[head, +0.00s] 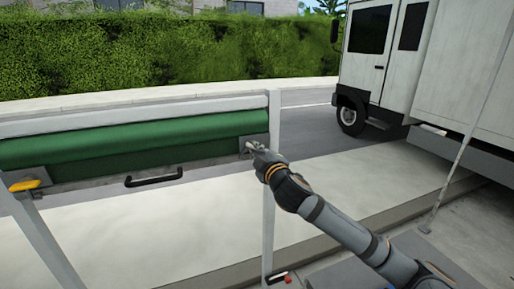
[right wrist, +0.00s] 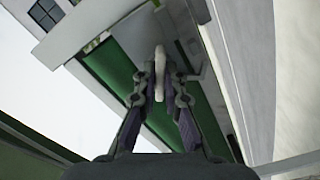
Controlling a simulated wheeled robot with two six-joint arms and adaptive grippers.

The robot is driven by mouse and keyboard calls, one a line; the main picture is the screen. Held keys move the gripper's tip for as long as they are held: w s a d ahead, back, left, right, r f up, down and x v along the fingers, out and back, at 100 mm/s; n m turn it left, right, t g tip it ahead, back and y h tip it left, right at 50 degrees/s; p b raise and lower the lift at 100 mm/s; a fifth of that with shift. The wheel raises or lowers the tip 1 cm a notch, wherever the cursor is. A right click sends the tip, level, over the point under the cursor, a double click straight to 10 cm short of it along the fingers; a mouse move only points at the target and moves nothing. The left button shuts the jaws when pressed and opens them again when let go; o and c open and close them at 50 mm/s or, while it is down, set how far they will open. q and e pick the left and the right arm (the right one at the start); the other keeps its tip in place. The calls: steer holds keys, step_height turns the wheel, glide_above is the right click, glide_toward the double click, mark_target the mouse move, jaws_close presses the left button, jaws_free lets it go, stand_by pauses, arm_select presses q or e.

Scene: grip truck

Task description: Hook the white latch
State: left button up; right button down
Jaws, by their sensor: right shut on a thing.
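The white latch (right wrist: 160,68) is a slim pale lever on a grey plate at the right end of the green rolled panel (head: 120,140). In the right wrist view it stands between the two fingers of my right gripper (right wrist: 161,88), which is shut on it. In the head view my right gripper (head: 256,150) reaches the plate beside the pale upright post, and it hides most of the latch. I cannot tell whether the latch is hooked. My left gripper is not in view.
A black handle (head: 153,178) sits below the green panel, and a yellow handle (head: 25,185) is at its left end. A pale post (head: 269,200) stands close to my right gripper. A white truck (head: 385,60) stands beyond.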

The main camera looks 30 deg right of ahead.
steer(key=n+p, duration=0.2)
steer(key=n, duration=0.4)
steer(key=shift+f, duration=0.1)
stand_by(0.5)
steer(key=c, duration=1.4)
jaws_free()
steer(key=shift+c, duration=0.2)
